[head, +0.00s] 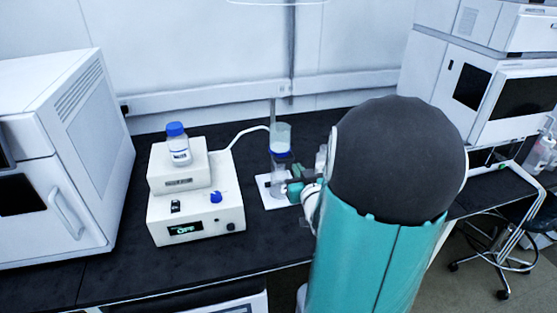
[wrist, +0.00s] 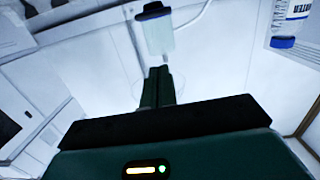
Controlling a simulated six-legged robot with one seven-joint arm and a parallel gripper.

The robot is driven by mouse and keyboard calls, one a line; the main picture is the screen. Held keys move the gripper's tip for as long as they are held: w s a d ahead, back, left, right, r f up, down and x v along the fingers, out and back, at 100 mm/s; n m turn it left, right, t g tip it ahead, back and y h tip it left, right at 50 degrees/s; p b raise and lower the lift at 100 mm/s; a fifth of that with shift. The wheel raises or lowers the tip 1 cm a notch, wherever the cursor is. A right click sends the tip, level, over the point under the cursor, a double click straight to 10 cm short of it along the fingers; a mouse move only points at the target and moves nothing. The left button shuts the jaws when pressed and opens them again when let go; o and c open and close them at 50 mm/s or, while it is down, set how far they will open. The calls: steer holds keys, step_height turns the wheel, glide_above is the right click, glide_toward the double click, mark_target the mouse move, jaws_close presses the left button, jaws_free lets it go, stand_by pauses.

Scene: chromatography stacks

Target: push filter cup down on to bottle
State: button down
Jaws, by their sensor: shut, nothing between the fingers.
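The filter cup (head: 281,137), clear with a blue collar at its lower end, stands upright on the stand at the back of the bench. The clear bottle (head: 278,180) is below it, partly hidden by my gripper (head: 283,186). I cannot tell how closely the cup and bottle meet. In the wrist view, my gripper (wrist: 160,72) has its dark fingers together and empty. They point at a clear cup (wrist: 158,40) with a dark collar, which looks like the filter cup. I cannot tell whether they touch it.
A white pump box (head: 195,215) with an "OFF" display stands left of the stand, its tube running to the cup. A blue-capped bottle (head: 179,148) sits on it and also shows in the wrist view (wrist: 292,18). White instruments flank the dark bench (head: 120,245).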

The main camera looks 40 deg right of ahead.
steer(key=shift+s+d, duration=0.1)
steer(key=shift+s, duration=0.1)
stand_by(0.3)
steer(key=w+d+f, duration=0.4)
steer(key=w+d, duration=0.1)
steer(key=w, duration=0.4)
steer(key=shift+w+f, duration=0.25)
steer(key=shift+w, duration=0.05)
steer(key=shift+d, duration=0.1)
steer(key=shift+f, duration=2.6)
